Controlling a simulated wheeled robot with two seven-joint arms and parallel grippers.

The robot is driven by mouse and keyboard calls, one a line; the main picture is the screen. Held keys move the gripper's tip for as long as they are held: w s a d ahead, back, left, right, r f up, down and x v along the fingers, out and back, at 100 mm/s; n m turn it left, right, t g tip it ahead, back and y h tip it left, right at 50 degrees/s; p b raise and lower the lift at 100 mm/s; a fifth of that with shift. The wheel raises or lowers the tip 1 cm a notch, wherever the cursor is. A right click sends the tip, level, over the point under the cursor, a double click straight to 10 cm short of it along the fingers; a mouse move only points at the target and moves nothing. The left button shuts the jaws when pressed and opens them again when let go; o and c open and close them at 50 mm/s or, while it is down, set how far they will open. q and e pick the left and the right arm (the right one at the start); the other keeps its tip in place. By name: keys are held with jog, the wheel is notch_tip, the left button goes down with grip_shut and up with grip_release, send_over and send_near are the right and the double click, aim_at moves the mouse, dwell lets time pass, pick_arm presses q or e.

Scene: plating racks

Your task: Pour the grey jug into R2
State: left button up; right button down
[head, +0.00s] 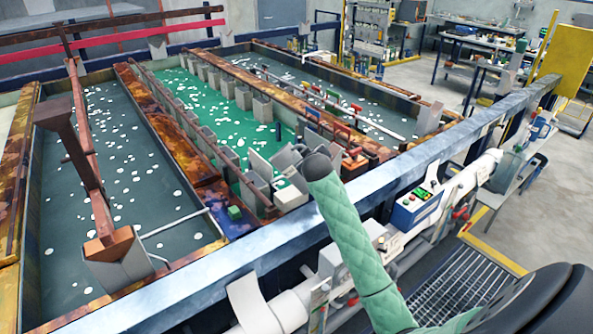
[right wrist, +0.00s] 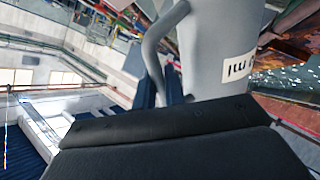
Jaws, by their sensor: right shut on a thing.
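The grey jug (right wrist: 215,50) fills the upper middle of the right wrist view. It has a looped handle (right wrist: 152,45) on its left and a white label with dark marks that I cannot read for sure. My right gripper (right wrist: 165,88) is shut on the jug at its handle side; its dark fingers show below the handle. The jug's mouth and contents are out of view. In the head view my green-sleeved arm reaches up over the tank rail, but I cannot make out the jug or fingertips there. No R2 label is readable. My left gripper is not in view.
A tank with green liquid (head: 170,88) lies between two dark-liquid tanks (head: 135,160). Grey boxes (head: 262,108) line its edge. A blue-grey rail (head: 240,275) runs along the front.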

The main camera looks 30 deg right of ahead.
aim_at(296, 155)
jog(key=shift+w+a+r+n+g, duration=0.15)
jog(key=shift+w+n+g, duration=0.15)
jog(key=shift+n+g, duration=0.1)
jog(key=shift+a, duration=0.1)
dwell(0.9)
jog(key=shift+w+a+r+h, duration=0.1)
jog(key=shift+w+h, duration=0.1)
jog(key=shift+h, duration=0.1)
jog(key=shift+w+a+n+g, duration=0.2)
jog(key=shift+w+n+g, duration=0.1)
jog(key=shift+n+g, duration=0.2)
jog(key=shift+w+a, duration=0.1)
jog(key=shift+w, duration=0.05)
dwell(0.8)
jog(key=shift+w+a, duration=0.1)
jog(key=shift+w, duration=0.05)
jog(key=shift+w+a+f+n+g+h, duration=0.3)
jog(key=shift+w+f+n+g, duration=0.1)
jog(key=shift+n+g, duration=0.1)
jog(key=shift+w+a, duration=0.1)
dwell(0.9)
jog(key=shift+w+a+f+n+g+h, duration=0.3)
jog(key=shift+w+a+f+n+g, duration=0.15)
jog(key=shift+w, duration=0.2)
